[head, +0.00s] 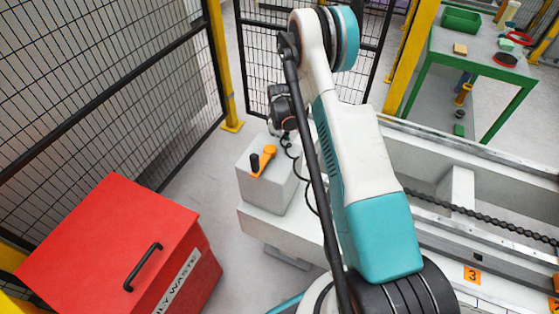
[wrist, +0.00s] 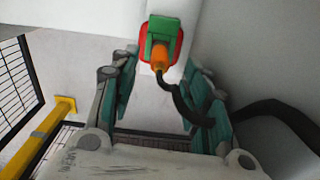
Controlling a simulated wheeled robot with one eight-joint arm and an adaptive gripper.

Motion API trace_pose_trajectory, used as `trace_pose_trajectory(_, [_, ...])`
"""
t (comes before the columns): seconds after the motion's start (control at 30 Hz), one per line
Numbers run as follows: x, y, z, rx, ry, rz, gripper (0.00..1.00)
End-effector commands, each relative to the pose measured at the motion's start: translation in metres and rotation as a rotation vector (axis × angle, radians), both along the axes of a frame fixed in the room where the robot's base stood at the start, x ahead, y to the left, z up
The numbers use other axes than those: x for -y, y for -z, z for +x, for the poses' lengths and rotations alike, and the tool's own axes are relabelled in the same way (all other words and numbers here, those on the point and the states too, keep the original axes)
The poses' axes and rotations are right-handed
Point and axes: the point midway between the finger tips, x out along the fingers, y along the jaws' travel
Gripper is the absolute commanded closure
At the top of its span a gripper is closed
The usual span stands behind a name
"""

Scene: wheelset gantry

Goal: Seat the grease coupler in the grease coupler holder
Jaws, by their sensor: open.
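In the wrist view my gripper (wrist: 161,72) is open, with one teal-padded finger on each side. Between and just beyond the fingertips is an orange connector body (wrist: 160,60) with a black hose, which looks like the grease coupler. It meets a green block with a red surround (wrist: 161,36) on a pale surface, perhaps its holder. I see a gap on both sides of the orange part; whether it is fully seated I cannot tell.
A grey box (head: 262,186) carries an orange lever-like piece (head: 266,154) and a black knob. A red waste bin (head: 120,240) stands front left. Mesh fencing (head: 90,80) closes the left and back. A green table (head: 480,65) with small items stands at back right, beyond the grey gantry frame.

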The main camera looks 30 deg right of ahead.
Motion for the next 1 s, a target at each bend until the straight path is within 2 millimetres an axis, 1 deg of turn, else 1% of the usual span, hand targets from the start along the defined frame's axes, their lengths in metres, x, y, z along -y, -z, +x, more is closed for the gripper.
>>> trace_pose_trajectory(0.03, [0.000,0.011,0.000,0.000,0.000,0.000,0.57])
trace_pose_trajectory(0.1, [0.000,0.023,0.000,0.000,0.000,0.000,0.57])
trace_pose_trajectory(0.2, [0.000,0.039,0.000,0.000,0.000,0.000,0.57])
trace_pose_trajectory(0.27, [0.000,0.046,0.000,0.000,0.000,0.000,0.57])
trace_pose_trajectory(0.37, [0.000,0.050,0.000,0.000,0.000,0.000,0.57])
trace_pose_trajectory(0.53, [0.000,0.049,0.000,0.000,0.000,0.000,0.57])
trace_pose_trajectory(0.57, [0.000,0.049,0.000,0.000,0.000,0.000,0.59])
trace_pose_trajectory(0.6, [0.000,0.049,0.000,0.000,0.000,0.000,0.69])
trace_pose_trajectory(0.67, [0.000,0.049,0.000,0.000,0.000,0.000,0.82])
trace_pose_trajectory(0.7, [0.000,0.049,0.000,0.000,0.000,0.000,0.91])
trace_pose_trajectory(0.73, [0.000,0.049,0.000,0.000,0.000,0.000,0.98])
trace_pose_trajectory(0.77, [0.000,0.049,0.000,0.000,0.000,0.000,1.00])
trace_pose_trajectory(1.0, [0.000,0.049,0.000,0.000,0.000,0.000,1.00])
